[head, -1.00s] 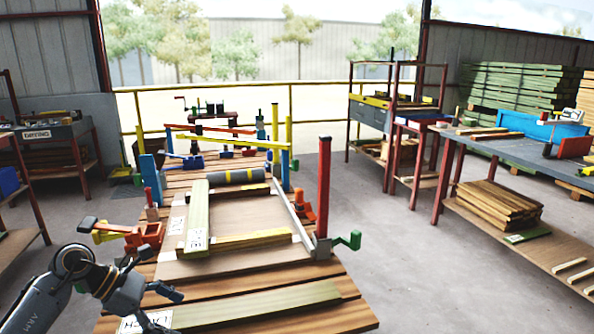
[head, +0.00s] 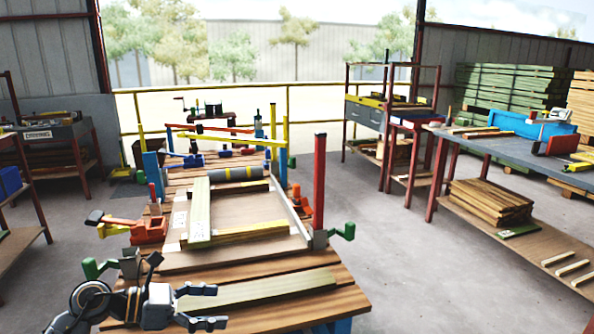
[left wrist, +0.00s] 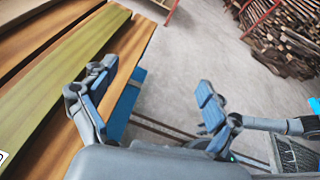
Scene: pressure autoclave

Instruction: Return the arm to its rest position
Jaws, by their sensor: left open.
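My left gripper (head: 205,306) is at the lower left in the head view, over the near end of the wooden workbench (head: 335,300). Its two blue-padded fingers are spread apart with nothing between them. In the left wrist view, the open fingers (left wrist: 152,98) frame the bench edge and the concrete floor beyond it. A loose greenish plank (head: 270,287) lies on the bench close to the gripper. My right gripper is in neither view.
On the bench are a framed board with planks (head: 200,212), an orange clamp (head: 148,230), a red post (head: 320,185) and a green handle (head: 345,232). A side table (head: 490,145) with stacked wood stands at the right. Floor (head: 400,260) between them is clear.

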